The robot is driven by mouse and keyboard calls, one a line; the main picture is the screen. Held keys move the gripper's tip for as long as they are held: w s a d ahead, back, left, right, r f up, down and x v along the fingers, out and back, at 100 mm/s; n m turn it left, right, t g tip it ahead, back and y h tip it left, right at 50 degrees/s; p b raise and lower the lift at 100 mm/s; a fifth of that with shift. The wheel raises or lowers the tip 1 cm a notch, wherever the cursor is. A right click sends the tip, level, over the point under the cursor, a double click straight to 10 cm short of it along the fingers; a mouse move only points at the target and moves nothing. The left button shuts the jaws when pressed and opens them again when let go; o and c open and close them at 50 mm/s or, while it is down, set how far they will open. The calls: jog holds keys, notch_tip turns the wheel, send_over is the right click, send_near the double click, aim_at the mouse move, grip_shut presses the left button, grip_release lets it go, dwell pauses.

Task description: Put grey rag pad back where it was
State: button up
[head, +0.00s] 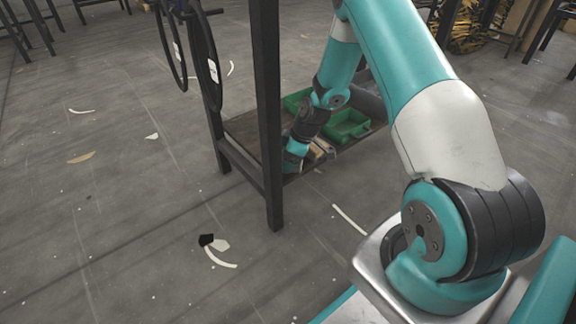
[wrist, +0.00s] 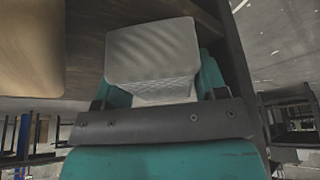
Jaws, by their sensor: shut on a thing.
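My gripper (wrist: 155,88) is shut on a light grey pad, which I take to be the grey rag pad (wrist: 150,48). In the wrist view the pad stands out between the teal fingers, with a textured face toward the palm. In the head view my wrist reaches down to the low shelf (head: 245,128) of a dark-legged table. The fingertips and the pad are not clearly visible there. I cannot tell whether the pad touches the shelf.
Green bins (head: 347,125) stand on the shelf beside my arm. Small tan pieces (head: 319,149) lie close to my gripper. A dark table leg (head: 268,120) stands in front of the shelf. A tan surface (wrist: 30,48) is close at the left in the wrist view.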

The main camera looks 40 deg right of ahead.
jog(key=shift+f, duration=0.4)
jog(key=o, duration=0.7)
jog(key=shift+c, duration=0.2)
jog(key=p+v, duration=0.7)
jog(key=v, duration=0.3)
jog(key=shift+r, duration=0.45)
jog(key=shift+s+d+r, duration=0.25)
jog(key=shift+r, duration=0.3)
